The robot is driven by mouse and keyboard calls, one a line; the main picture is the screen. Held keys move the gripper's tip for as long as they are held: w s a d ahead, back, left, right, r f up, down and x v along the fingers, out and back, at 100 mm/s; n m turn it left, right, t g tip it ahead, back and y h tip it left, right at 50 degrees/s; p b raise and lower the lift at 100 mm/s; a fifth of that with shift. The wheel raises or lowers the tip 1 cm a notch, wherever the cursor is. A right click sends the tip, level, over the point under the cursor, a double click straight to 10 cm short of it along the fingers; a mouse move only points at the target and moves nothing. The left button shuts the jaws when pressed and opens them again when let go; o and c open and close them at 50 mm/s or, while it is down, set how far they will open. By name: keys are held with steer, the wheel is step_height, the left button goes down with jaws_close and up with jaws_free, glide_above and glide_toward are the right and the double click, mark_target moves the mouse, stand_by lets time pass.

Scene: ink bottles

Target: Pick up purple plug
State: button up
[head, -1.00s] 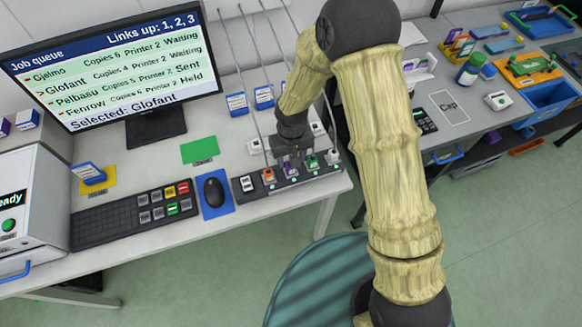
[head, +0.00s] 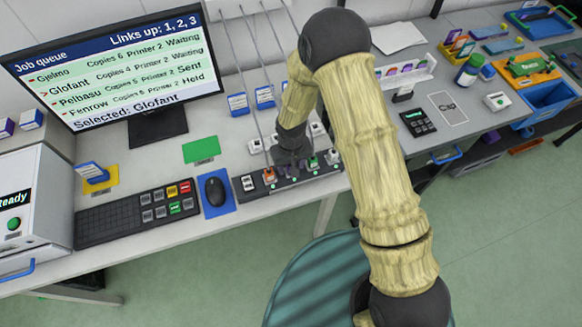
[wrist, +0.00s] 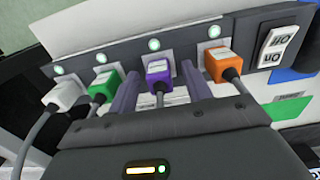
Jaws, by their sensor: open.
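The purple plug (wrist: 160,76) sits in the power strip (wrist: 188,47) in the wrist view, its cord running down toward my gripper's body. My gripper (wrist: 160,92) is open, with one purple-grey finger on each side of the purple plug. I cannot tell whether the fingers touch it. In the head view my gripper (head: 291,166) is down at the strip (head: 325,170) and largely hides the purple plug.
An orange plug (wrist: 224,65) stands just right of the purple one in the wrist view. A green plug (wrist: 105,86) and a white plug (wrist: 66,95) stand to the left. A switch (wrist: 277,46) is at the strip's right end. A mouse (head: 215,191) lies left of the strip.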

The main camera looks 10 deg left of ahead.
steer(key=shift+c, duration=0.2)
steer(key=c, duration=0.9)
steer(key=shift+r, duration=0.15)
step_height(320, 180, up, 10)
steer(key=shift+f+b, duration=0.1)
steer(key=shift+b, duration=0.65)
